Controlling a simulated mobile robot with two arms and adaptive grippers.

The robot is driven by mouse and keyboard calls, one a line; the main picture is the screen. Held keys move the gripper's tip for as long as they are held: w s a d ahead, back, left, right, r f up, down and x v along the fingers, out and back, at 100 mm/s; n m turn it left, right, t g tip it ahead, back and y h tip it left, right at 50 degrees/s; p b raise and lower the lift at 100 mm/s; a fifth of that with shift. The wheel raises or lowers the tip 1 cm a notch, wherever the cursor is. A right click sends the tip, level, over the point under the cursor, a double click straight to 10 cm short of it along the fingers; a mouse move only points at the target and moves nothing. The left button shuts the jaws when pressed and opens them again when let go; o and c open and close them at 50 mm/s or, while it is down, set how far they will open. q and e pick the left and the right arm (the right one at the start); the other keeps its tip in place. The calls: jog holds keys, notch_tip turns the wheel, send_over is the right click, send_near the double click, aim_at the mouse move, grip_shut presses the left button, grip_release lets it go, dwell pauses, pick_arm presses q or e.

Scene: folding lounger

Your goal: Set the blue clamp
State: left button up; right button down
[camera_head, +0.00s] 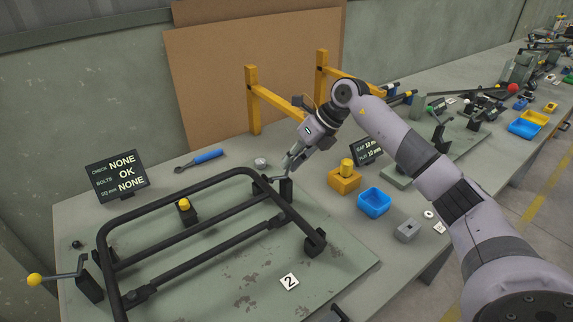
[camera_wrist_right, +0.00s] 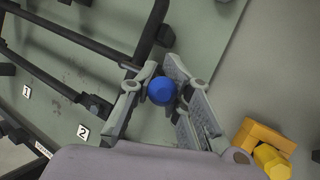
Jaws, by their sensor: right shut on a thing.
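The blue knob (camera_wrist_right: 161,91) of the clamp sits between the fingers of my right gripper in the right wrist view. My right gripper (camera_head: 290,162) is shut on this knob, above the dark clamp block (camera_head: 286,190) at the far corner of the fixture plate. In the head view the gripper hides the knob. In the right wrist view the right gripper (camera_wrist_right: 162,88) has one finger on each side of the knob. A black tubular frame (camera_head: 190,208) lies on the green plate (camera_head: 340,270) beside the clamp. My left gripper is not in view.
A yellow-knobbed clamp (camera_head: 70,278) stands at the plate's left. A blue screwdriver-like tool (camera_head: 200,160) lies behind the frame. A yellow post rack (camera_head: 253,100) stands behind.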

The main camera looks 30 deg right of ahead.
jog(key=shift+w+d+f+m+y+b, duration=0.1)
jog(key=shift+d+f+m+y+b, duration=0.3)
jog(key=shift+y+b, duration=0.7)
jog(key=shift+w+d+f+m+y+b, duration=0.2)
jog(key=shift+d+y+b, duration=0.5)
jog(key=shift+y, duration=0.6)
jog(key=shift+d+f+m+y+b, duration=0.2)
jog(key=shift+d+m+y+b, duration=0.25)
jog(key=shift+y+b, duration=0.65)
jog(key=c, duration=2)
grip_release()
jog(key=shift+c, duration=0.2)
jog(key=o, duration=0.3)
jog(key=shift+s+d+f, duration=0.15)
jog(key=shift+d+f, duration=0.05)
jog(key=shift+a, duration=0.2)
